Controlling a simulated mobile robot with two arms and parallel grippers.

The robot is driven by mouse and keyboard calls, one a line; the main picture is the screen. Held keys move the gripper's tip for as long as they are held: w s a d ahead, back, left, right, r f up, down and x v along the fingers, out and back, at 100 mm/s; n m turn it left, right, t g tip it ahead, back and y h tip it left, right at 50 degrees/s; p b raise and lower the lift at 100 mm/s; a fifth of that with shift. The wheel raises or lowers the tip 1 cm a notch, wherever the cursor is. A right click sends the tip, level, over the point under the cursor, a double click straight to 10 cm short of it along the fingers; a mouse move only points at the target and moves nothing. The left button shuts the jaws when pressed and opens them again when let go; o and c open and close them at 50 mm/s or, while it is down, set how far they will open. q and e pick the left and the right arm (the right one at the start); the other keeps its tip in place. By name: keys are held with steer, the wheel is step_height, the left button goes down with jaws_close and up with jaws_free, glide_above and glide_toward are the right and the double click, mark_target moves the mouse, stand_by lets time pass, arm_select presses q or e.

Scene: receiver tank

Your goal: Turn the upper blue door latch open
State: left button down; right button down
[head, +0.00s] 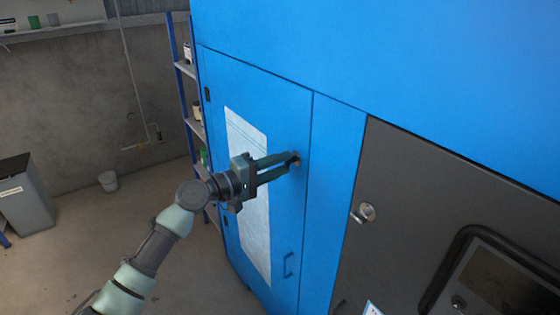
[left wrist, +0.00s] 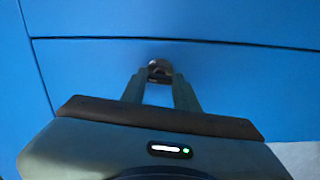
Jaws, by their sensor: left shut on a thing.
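The upper blue door latch (head: 297,161) is a small dark piece near the upper right edge of the blue door (head: 275,108). In the left wrist view the latch (left wrist: 159,70) sits between the tips of my left gripper, just below a door seam. My left gripper (head: 292,164) reaches in from the left and its fingers are shut on the latch. The fingertips partly hide the latch, so its exact turn angle cannot be told. My right gripper is in neither view.
A dark grey panel with a metal latch (head: 363,213) is to the right. A shelf rack (head: 186,70) and a grey bin (head: 27,195) stand to the left.

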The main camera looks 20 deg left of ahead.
arm_select(q)
steer(key=shift+a+r+n+p, duration=0.1)
steer(key=shift+n+p, duration=0.2)
steer(key=shift+n, duration=0.3)
steer(key=c, duration=1.1)
jaws_free()
steer(key=shift+o, duration=0.2)
steer(key=b+v, duration=0.3)
steer(key=v, duration=0.4)
steer(key=shift+s+a, duration=0.25)
steer(key=shift+s, duration=0.05)
